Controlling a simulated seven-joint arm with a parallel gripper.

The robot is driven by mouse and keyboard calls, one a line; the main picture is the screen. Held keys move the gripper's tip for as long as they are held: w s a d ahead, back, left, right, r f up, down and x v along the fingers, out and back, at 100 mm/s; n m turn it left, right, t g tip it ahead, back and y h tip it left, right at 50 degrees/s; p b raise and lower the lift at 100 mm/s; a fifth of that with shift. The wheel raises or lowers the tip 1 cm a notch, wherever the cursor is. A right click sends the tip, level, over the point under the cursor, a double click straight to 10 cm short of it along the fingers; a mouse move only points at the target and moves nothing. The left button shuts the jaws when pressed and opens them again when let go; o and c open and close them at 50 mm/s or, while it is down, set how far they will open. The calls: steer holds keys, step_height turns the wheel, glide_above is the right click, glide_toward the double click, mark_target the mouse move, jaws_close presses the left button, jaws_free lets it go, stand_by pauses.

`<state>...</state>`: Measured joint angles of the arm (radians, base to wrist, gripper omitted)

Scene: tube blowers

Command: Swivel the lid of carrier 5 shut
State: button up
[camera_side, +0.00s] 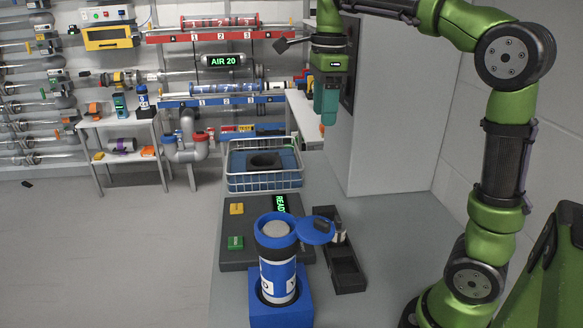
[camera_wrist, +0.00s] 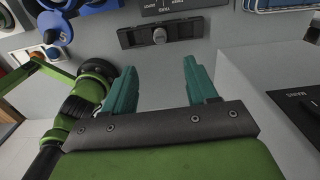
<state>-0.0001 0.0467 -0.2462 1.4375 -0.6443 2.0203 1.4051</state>
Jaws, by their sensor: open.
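The carrier (camera_side: 277,272) is a white and blue cylinder with a blue collar, standing upright in a blue block (camera_side: 280,315). Its printed number is not clearly readable. Its round blue lid (camera_side: 315,230) is swung out to the right of the collar, so the pale round top inside the collar is uncovered. My gripper (camera_side: 327,105) is high above and behind the carrier, pointing down, far from the lid. In the wrist view its teal fingers (camera_wrist: 162,85) are apart and empty.
A black tray (camera_side: 343,262) with a metal knob lies right of the carrier. A dark panel (camera_side: 240,225) with a READY display is behind it. A wire basket (camera_side: 263,180) with blue sides stands farther back. A tall grey cabinet (camera_side: 390,130) is close to my gripper's right.

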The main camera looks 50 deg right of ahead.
steer(key=s+a+r+n, duration=0.1)
steer(key=a+r+n, duration=0.1)
steer(key=a+n, duration=0.4)
step_height(320, 180, up, 4)
steer(key=m, duration=3.3)
glide_above(320, 222)
step_height(320, 222, down, 17)
steer(key=shift+r, duration=0.2)
steer(key=c, duration=1.1)
steer(key=shift+o, duration=0.2)
steer(key=shift+m, duration=0.3)
